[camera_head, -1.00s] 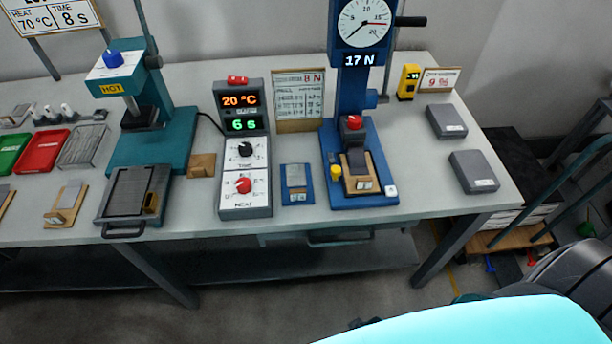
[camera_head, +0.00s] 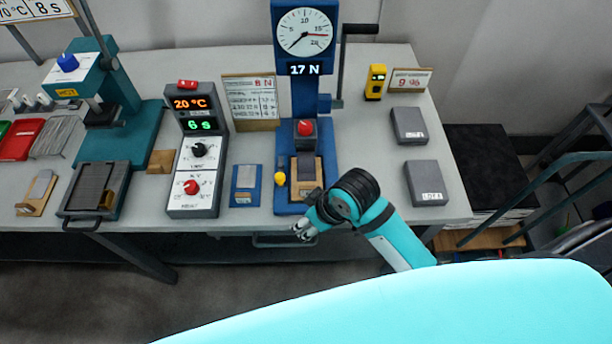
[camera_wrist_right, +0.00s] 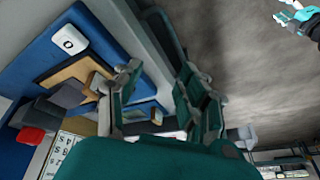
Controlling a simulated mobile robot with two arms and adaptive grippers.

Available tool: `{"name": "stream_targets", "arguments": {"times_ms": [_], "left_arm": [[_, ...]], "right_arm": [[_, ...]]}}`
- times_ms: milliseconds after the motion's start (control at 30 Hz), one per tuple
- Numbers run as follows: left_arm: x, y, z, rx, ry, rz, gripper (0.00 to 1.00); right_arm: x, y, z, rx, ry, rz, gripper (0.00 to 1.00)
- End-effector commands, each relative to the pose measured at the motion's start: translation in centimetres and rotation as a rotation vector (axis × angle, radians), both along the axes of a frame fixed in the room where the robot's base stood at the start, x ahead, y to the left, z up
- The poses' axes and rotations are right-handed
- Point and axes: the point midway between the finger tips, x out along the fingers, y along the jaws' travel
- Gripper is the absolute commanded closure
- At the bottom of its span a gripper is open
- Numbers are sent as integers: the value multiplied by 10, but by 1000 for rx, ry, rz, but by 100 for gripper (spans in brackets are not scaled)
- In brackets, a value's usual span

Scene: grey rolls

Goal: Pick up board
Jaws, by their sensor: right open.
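A tan board (camera_head: 295,188) with a dark grey strip on it lies on the blue base of the press under the dial, with a red-topped head above it. Its tan edge also shows in the right wrist view (camera_wrist_right: 75,72). My right gripper (camera_head: 304,230) is at the table's front edge, just in front of the press base, apart from the board. In the wrist view its two fingers (camera_wrist_right: 160,100) are spread with nothing held between them. A teal gripper, apparently my left (camera_wrist_right: 292,16), shows small at the wrist view's top right; its jaw state is unclear.
The press base (camera_head: 328,160) has a yellow knob at its left. A blue pad (camera_head: 245,186) and a control box (camera_head: 195,160) stand further left. Two grey blocks (camera_head: 408,125) (camera_head: 426,183) lie to the right. Another tan board (camera_head: 36,192) lies far left.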

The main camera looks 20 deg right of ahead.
Motion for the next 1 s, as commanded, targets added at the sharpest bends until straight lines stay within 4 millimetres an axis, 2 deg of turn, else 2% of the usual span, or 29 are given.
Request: {"name": "stream_targets", "arguments": {"times_ms": [33,133,267,400,600,767,867,1000], "left_arm": [[0,0,4,0,0,0,52],[0,-1,8,-1,0,-2,52],[0,-4,12,-5,0,-4,52],[0,-8,11,-9,0,-6,52],[1,-9,11,-10,-1,-6,52],[1,-9,12,-10,-2,-5,52],[1,-8,15,-10,-2,-5,52],[1,-8,20,-11,-3,-4,52]], "right_arm": [[13,8,19,-2,-18,66,60],[26,25,51,-19,-23,226,60],[43,31,93,-105,-7,462,60],[64,14,124,-229,52,633,60],[86,-13,155,-340,129,721,60],[90,-22,160,-365,156,738,60],[90,-23,146,-365,160,740,60],[89,-23,116,-364,161,739,60]]}}
